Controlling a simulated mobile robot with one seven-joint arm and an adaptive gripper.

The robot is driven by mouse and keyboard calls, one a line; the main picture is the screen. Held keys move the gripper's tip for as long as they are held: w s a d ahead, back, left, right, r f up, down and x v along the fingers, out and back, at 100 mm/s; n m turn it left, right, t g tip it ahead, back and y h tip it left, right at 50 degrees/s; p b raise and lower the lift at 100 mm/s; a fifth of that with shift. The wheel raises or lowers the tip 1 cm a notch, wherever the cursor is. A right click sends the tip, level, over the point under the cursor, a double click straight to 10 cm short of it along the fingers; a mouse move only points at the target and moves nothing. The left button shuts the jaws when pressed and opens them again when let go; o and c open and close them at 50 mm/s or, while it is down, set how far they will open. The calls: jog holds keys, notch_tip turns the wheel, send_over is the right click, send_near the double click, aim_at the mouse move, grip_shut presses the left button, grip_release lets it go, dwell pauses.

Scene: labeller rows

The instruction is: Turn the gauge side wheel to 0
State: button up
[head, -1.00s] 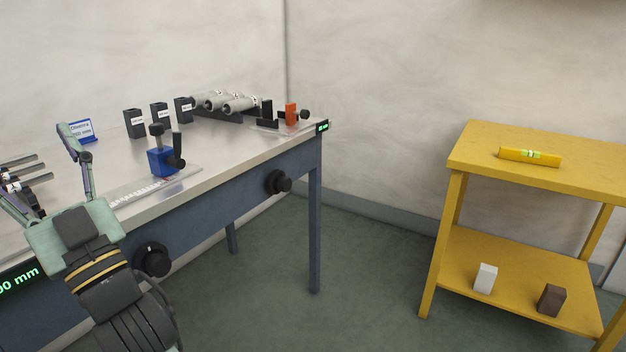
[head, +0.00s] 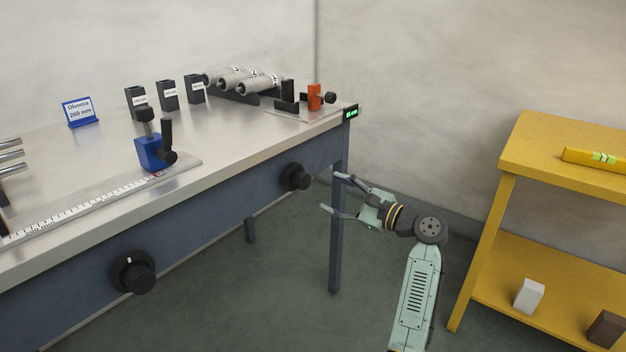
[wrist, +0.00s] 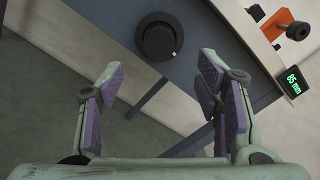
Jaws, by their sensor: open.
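A black round wheel (head: 296,177) sits on the blue front rail of the bench, near its right end. It also shows in the wrist view (wrist: 159,38), ahead of and between the fingers, apart from them. My gripper (head: 331,192) is open and empty, to the right of this wheel, pointing left towards the bench. In the wrist view my gripper (wrist: 160,68) shows both purple-padded fingers spread.
A second black wheel (head: 133,272) is further left on the rail. The bench top holds a blue clamp block (head: 154,152), an orange stop (head: 314,97) and metal cylinders (head: 259,84). A bench leg (head: 337,240) stands near my gripper; a yellow shelf (head: 507,190) is at right.

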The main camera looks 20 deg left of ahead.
aim_at(306, 183)
jog(key=x, duration=1)
jog(key=shift+a, duration=0.25)
jog(key=shift+c, duration=0.3)
jog(key=c, duration=1.1)
jog(key=shift+n, duration=0.4)
